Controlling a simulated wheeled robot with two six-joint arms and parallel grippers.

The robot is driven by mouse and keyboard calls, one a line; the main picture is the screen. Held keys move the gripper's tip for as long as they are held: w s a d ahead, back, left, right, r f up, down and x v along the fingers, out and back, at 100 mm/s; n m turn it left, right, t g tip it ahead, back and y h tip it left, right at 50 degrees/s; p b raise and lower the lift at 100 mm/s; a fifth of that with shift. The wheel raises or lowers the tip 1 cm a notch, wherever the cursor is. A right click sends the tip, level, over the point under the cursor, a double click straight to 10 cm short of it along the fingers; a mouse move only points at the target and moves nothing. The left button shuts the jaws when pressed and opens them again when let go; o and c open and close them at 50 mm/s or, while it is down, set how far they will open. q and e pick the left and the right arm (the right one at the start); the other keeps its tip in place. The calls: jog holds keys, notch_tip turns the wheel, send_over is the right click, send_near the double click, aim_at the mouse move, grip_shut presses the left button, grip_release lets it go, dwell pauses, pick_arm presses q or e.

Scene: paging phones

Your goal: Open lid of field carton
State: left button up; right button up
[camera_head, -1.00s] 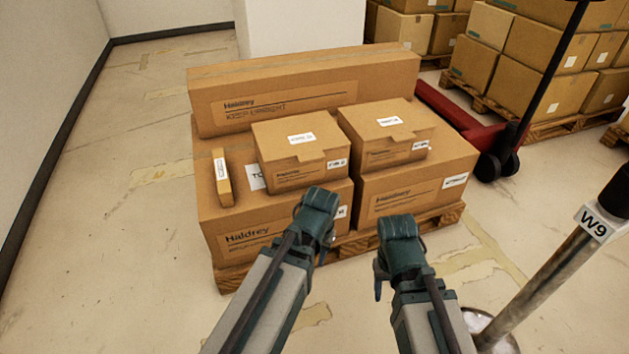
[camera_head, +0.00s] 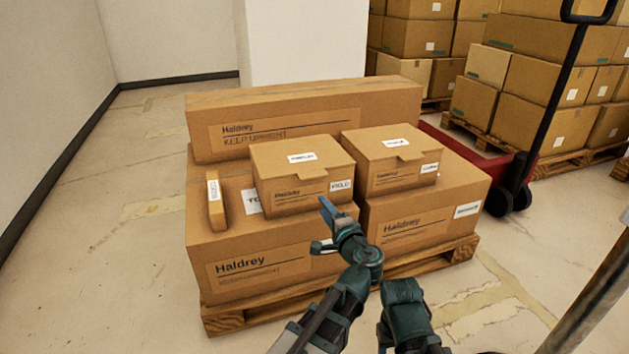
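The field carton (camera_head: 290,170) is the left of two small brown cartons on the stack, with a label on its front right reading FIELD. Its lid is closed, with a small tab over the middle of the front edge. My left gripper (camera_head: 325,228) is in front of the carton's lower right corner, its two fingers spread apart with nothing seen between them. The upper fingertip overlaps the carton's front in the picture; I cannot tell if it touches.
A second small carton (camera_head: 380,172) stands close on the right. Both rest on large cartons (camera_head: 250,265) on a wooden pallet (camera_head: 225,320). A long carton (camera_head: 300,120) stands behind, and a narrow box (camera_head: 216,200) to the left. A pallet jack (camera_head: 510,195) is at the right.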

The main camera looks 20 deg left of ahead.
aim_at(315, 176)
pick_arm(q)
jog(key=shift+m+t, duration=0.5)
jog(key=shift+t, duration=0.1)
jog(key=x, duration=0.4)
jog(key=d+x, duration=0.1)
jog(key=x, duration=0.4)
jog(key=w+r+x, duration=0.1)
jog(key=x, duration=0.3)
jog(key=shift+w, duration=0.15)
grip_shut()
jog(key=shift+d, duration=0.1)
dwell(0.7)
